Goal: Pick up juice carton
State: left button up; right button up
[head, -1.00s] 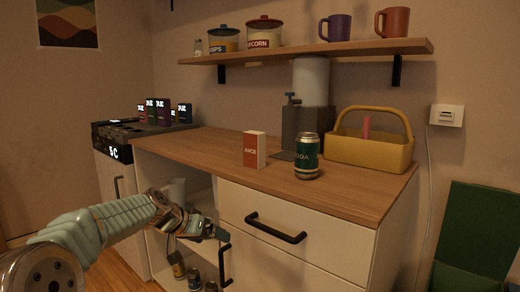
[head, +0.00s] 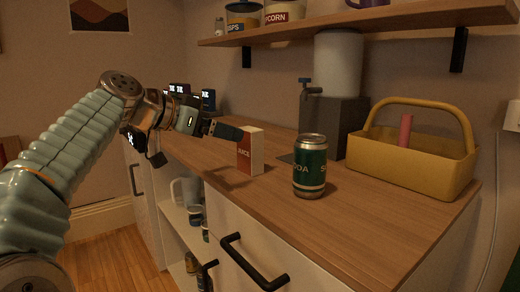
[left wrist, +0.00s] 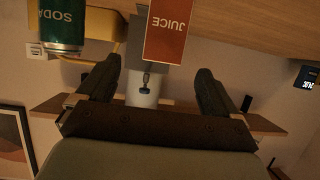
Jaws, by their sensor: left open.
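The juice carton (head: 250,152), red and white, stands upright on the wooden countertop. My left gripper (head: 226,132) is level with its upper part, coming from the left, with its fingertips very close to the carton. In the left wrist view, which is upside down, the carton (left wrist: 168,34) lies in line with the gap between the two spread fingers of my left gripper (left wrist: 156,78). The jaws are open and hold nothing. Whether a finger touches the carton cannot be told. My right gripper is not in view.
A green soda can (head: 310,166) stands close to the right of the carton. Behind are a dispenser (head: 335,100) and a yellow basket (head: 412,160). A wall shelf (head: 380,20) hangs above. The counter's front right is clear.

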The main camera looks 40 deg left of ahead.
aim_at(256, 140)
pick_arm(q)
jog(key=x, duration=0.6)
jog(key=shift+w+f, duration=0.1)
jog(key=shift+a+p+x, duration=0.15)
jog(key=shift+p+x, duration=0.15)
jog(key=shift+x, duration=1.1)
jog(key=shift+a+p+x, duration=0.15)
jog(key=shift+p+x, duration=0.1)
jog(key=shift+x, duration=1.1)
jog(key=shift+f, duration=0.2)
jog(key=c, duration=1)
jog(key=shift+r, duration=0.15)
